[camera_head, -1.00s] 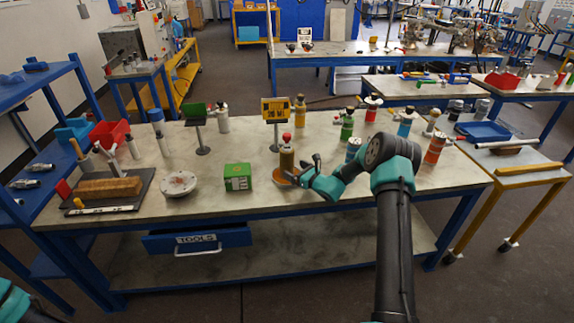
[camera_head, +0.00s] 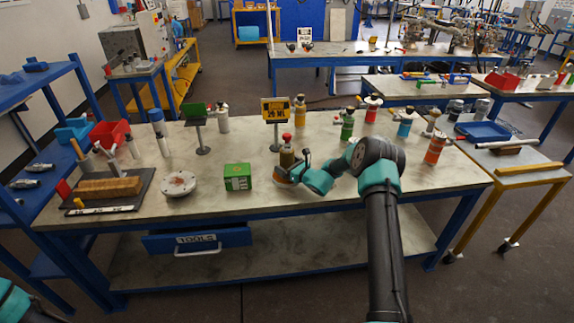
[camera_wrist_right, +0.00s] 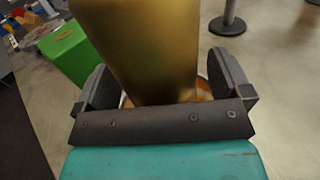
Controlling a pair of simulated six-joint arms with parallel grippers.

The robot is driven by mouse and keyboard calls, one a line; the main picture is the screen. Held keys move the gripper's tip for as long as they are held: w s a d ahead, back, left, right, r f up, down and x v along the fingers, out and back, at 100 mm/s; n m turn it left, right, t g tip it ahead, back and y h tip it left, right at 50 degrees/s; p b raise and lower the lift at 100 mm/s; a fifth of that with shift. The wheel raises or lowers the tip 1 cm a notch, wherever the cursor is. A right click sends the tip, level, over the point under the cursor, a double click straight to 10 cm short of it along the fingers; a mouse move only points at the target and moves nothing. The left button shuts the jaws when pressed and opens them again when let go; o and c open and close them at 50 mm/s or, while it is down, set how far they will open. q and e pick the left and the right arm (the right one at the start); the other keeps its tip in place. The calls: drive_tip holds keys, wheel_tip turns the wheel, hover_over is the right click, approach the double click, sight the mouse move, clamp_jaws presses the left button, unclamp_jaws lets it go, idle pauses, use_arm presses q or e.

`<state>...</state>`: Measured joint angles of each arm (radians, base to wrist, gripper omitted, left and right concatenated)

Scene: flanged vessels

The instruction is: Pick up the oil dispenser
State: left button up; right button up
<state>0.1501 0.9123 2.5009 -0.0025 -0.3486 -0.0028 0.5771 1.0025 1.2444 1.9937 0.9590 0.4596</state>
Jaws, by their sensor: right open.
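The oil dispenser, a gold-brown bottle with a red top (camera_head: 286,155), stands upright near the front middle of the table on a round orange-brown base. In the right wrist view its gold body (camera_wrist_right: 145,50) fills the space between the fingers. My right gripper (camera_head: 295,166) is at the dispenser from the right, low on its body. In the wrist view the gripper's two dark fingers (camera_wrist_right: 165,88) are apart, one on each side of the dispenser. A small gap shows beside the right finger. My left gripper is out of view.
A green box (camera_head: 237,177) stands just left of the dispenser, with a round flanged plate (camera_head: 180,183) beyond it. A yellow sign on a stand (camera_head: 275,110) is behind. Several bottles stand to the right. The front table strip is clear.

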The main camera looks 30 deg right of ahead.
sight(291, 161)
drive_tip(key=shift+c, duration=0.4)
drive_tip(key=c, duration=1.2)
drive_tip(key=shift+o, duration=0.2)
drive_tip(key=shift+r, duration=0.1)
drive_tip(key=shift+r, duration=0.55)
drive_tip(key=shift+s+a+r, duration=0.1)
drive_tip(key=shift+s+r, duration=0.1)
drive_tip(key=shift+r, duration=0.4)
drive_tip(key=shift+s+a+r, duration=0.1)
drive_tip(key=shift+s+r, duration=0.05)
drive_tip(key=shift+r, duration=0.45)
drive_tip(key=s+a+r, duration=0.1)
drive_tip(key=s+a, duration=0.7)
drive_tip(key=s, duration=0.5)
drive_tip(key=shift+r, duration=0.2)
